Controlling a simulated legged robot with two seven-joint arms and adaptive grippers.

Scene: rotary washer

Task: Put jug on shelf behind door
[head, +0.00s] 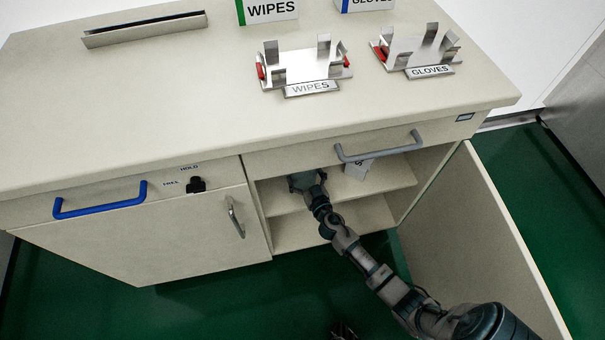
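My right arm reaches from the lower right into the open cabinet. My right gripper (304,182) is at the upper shelf (385,178), under the drawer front. Its fingers are too dark and small to tell whether they are open or shut, or hold anything. I cannot make out a jug. The cabinet door (470,240) stands wide open on the right. A small light-grey block with lettering (357,168) is on the upper shelf, right of the gripper. My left gripper does not show clearly.
A grey drawer handle (380,147) juts out above the opening. The left door (150,240) is closed, with a metal handle (235,216), a black knob (196,184) and a blue handle (100,200) above. WIPES (303,66) and GLOVES (416,50) holders stand on the countertop.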

